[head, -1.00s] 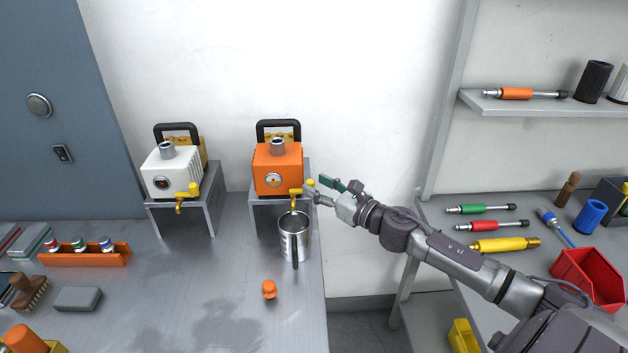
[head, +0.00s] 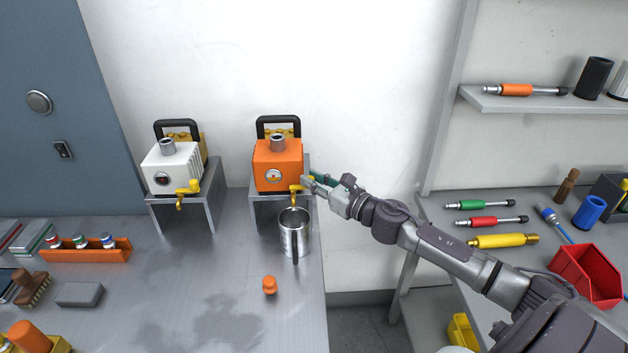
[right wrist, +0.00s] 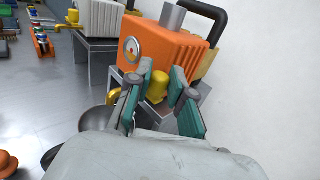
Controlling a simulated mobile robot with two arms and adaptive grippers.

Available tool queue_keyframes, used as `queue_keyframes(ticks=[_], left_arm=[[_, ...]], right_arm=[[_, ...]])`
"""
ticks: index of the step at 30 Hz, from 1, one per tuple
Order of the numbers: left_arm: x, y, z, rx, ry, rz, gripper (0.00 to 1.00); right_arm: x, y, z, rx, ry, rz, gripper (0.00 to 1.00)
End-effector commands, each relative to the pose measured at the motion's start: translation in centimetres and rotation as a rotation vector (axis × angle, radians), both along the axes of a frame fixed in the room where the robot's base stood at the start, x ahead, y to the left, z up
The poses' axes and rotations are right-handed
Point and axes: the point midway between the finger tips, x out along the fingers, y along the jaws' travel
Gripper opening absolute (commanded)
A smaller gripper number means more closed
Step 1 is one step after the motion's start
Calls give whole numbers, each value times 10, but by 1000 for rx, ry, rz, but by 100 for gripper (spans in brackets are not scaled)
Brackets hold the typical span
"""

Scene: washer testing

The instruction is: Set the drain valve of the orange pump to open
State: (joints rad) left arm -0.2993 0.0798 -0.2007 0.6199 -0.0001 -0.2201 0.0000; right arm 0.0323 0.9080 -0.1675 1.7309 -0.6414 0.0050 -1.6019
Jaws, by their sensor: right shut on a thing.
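The orange pump (head: 277,170) stands on a grey metal stand (head: 268,196), with a round gauge on its front. Its yellow drain valve (head: 294,198) has a spout pointing down; a yellow knob (right wrist: 158,86) shows between my fingers in the right wrist view. My right gripper (head: 307,185) reaches in from the right and is shut on this knob; in the right wrist view its teal-padded fingers (right wrist: 155,90) are on either side of it. The fingers partly hide the knob in the head view. A metal mug (head: 294,235) stands upright under the spout. My left gripper is not in view.
A white pump (head: 174,166) with a yellow valve stands to the left. An orange cap (head: 269,285) lies on the grey bench in front of the mug. The bench's right edge lies just beyond the mug, with a gap before the tool table. A wall is behind.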

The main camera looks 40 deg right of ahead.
Motion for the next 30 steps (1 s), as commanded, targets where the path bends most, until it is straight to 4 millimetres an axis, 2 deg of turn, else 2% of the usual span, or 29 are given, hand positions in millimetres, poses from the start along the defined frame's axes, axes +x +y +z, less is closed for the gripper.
queue_keyframes(ticks=[11, 21, 30], left_arm=[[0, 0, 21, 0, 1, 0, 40], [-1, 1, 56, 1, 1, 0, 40], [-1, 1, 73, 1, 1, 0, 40]], right_arm=[[-5, 6, 4, 4, 1, -123, 0], [-13, 21, 5, 9, 2, -420, 0], [-16, 35, 3, 7, 2, -706, 0]])
